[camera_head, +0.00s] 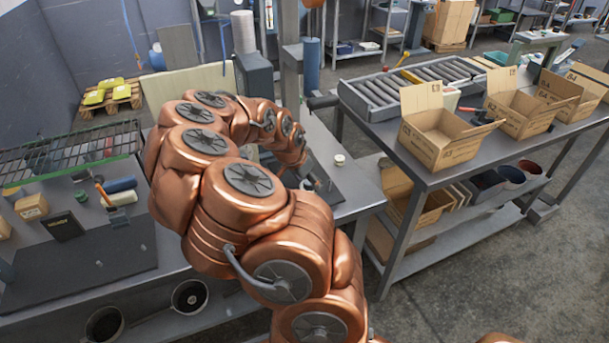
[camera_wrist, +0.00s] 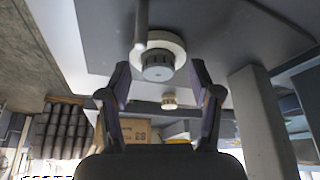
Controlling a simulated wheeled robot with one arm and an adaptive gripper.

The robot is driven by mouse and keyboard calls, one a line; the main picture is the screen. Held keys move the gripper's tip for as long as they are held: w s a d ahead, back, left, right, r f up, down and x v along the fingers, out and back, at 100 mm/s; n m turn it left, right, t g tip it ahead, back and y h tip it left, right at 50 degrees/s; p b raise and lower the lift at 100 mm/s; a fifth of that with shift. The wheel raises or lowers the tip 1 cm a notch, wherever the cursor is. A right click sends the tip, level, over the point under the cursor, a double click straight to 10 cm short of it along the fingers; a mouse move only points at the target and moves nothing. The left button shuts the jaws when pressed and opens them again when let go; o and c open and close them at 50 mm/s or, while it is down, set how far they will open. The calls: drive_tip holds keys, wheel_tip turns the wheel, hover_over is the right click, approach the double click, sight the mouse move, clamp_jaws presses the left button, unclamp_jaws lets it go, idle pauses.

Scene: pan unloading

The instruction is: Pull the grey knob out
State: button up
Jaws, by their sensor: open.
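In the wrist view, a short grey knob-like cylinder (camera_wrist: 158,73) sits at the centre of a pale round collar (camera_wrist: 172,46). A thin grey rod (camera_wrist: 140,24) crosses in front of the collar's upper left. My gripper (camera_wrist: 160,68) is open, with one fingertip on each side of the knob. A gap shows between each finger and the knob, and nothing is held. I cannot tell how far the knob is in depth. In the head view my copper arm covers most of the gripper and the knob.
A second small pale round part (camera_wrist: 169,102) shows between the fingers, lower in the wrist view. A white cap-like part (camera_head: 339,159) stands on the bench right of my arm. Open cardboard boxes (camera_head: 437,134) stand on the right-hand table. A wire rack (camera_head: 70,155) is at left.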

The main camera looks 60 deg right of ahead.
drive_tip(key=shift+f, duration=0.1)
clamp_jaws()
idle(0.9)
